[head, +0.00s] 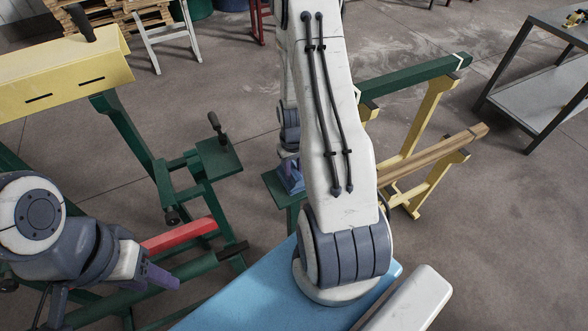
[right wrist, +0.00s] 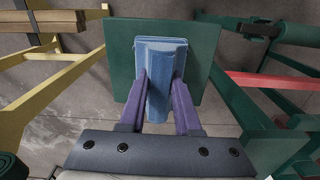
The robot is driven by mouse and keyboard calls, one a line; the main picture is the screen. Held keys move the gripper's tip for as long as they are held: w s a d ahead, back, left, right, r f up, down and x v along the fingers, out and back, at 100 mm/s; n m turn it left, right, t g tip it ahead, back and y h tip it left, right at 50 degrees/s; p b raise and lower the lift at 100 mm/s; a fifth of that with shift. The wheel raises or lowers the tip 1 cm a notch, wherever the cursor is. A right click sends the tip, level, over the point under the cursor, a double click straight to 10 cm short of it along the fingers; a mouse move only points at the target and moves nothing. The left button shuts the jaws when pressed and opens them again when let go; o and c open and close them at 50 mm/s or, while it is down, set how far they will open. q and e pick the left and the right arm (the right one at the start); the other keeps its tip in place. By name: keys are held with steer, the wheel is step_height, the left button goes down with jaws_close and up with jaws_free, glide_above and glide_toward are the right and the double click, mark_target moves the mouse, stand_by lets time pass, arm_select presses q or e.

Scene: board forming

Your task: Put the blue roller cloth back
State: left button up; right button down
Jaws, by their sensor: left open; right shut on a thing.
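The blue roller cloth (right wrist: 160,88) is a folded light-blue piece between the purple fingers of my right gripper (right wrist: 158,82) in the right wrist view. The gripper is shut on it, directly over a square green plate (right wrist: 118,55). I cannot tell whether the cloth touches the plate. In the head view my right gripper (head: 290,178) is low beside my arm, over the green plate (head: 275,188), and the cloth is hard to make out. My left gripper (head: 160,275) is open and empty at the lower left, near a red bar (head: 180,236).
A green frame with a small green shelf (head: 216,158) and a yellow box (head: 65,72) stands at the left. A yellow and green rack (head: 425,115) holding wooden boards (head: 440,150) is at the right. A grey metal table (head: 540,85) stands far right. Bare floor lies between.

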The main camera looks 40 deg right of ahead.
steer(key=shift+f, duration=0.2)
steer(key=c, duration=0.6)
jaws_free()
steer(key=shift+r, duration=0.1)
